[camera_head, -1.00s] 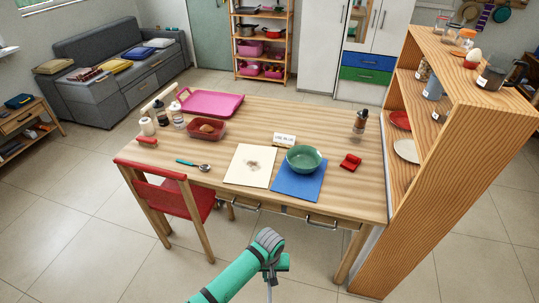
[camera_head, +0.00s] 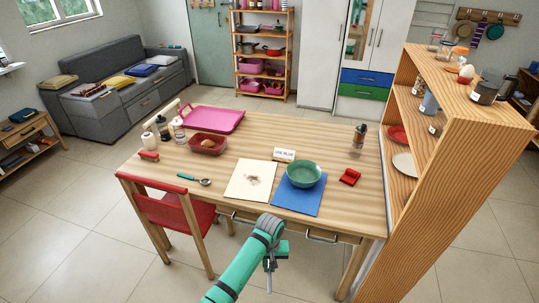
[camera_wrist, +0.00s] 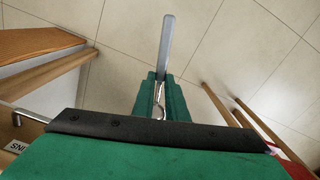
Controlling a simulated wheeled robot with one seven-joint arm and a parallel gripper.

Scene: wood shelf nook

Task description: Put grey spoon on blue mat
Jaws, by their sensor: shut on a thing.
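The grey spoon (camera_wrist: 167,48) is held in my gripper (camera_wrist: 160,98). In the wrist view its grey handle sticks out past the green fingers, and a shiny metal part shows between them. In the head view my gripper (camera_head: 271,262) hangs in front of the table's front edge, and the spoon is a thin grey sliver (camera_head: 269,284) below it. The blue mat (camera_head: 290,203) lies on the table near the front edge, beyond my gripper. A green bowl (camera_head: 303,174) stands on the mat's back part.
A cream mat (camera_head: 242,189) with a brown stain lies left of the blue mat. A small card (camera_head: 284,155) stands behind them. A teal-handled spoon (camera_head: 194,179) lies further left. A red object (camera_head: 350,177) is right of the bowl. A red chair (camera_head: 178,215) and wooden shelf (camera_head: 445,140) flank the front.

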